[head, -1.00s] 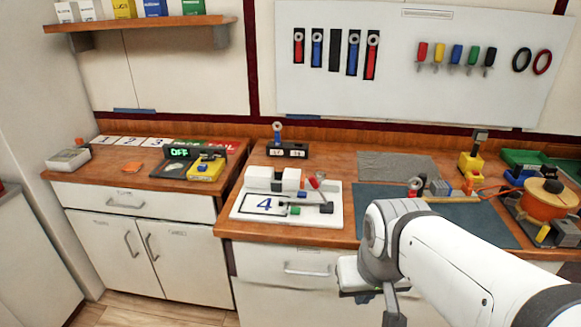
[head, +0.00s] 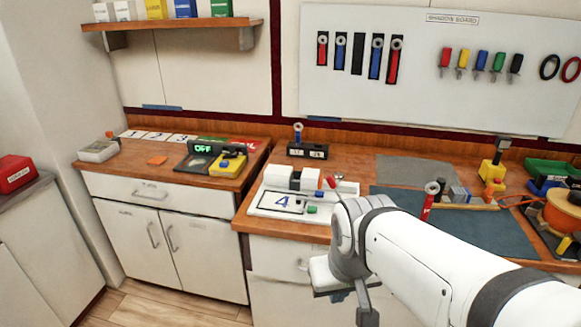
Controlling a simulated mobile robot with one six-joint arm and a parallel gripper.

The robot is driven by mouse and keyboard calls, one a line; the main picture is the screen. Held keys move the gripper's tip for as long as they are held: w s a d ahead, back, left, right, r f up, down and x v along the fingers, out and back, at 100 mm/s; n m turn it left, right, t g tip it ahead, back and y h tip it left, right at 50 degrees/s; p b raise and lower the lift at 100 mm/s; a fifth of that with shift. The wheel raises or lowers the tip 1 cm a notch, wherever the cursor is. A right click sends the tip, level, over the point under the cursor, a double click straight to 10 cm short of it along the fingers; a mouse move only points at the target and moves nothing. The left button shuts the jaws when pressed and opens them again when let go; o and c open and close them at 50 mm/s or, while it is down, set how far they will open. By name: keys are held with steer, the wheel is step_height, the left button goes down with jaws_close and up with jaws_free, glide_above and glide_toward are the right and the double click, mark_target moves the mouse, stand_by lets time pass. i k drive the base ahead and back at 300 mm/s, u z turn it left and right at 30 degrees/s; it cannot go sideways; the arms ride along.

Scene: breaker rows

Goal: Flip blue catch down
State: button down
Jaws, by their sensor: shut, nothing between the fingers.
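A white board (head: 262,207) with a blue 4 lies on the wooden counter, left of my arm. A small blue piece (head: 318,194), which may be the blue catch, sits on it beside a red-tipped lever (head: 331,182). It is too small to tell whether it is up or down. A green block (head: 312,209) is in front of it. My arm covers the board's right part. My gripper (head: 367,311) hangs below the wrist at the bottom of the head view, in front of the drawers and apart from the board. It looks shut and empty, though its tips are hard to see.
A black block (head: 307,151) with a ring-topped blue piece stands behind the board. Tools and an orange reel (head: 562,214) crowd the right counter. A panel with an OFF display (head: 203,149) stands on the left counter. The floor (head: 165,306) at lower left is clear.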

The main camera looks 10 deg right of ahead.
mark_target(318, 194)
steer(key=z, duration=0.05)
steer(key=i, duration=1)
steer(key=u, duration=0.05)
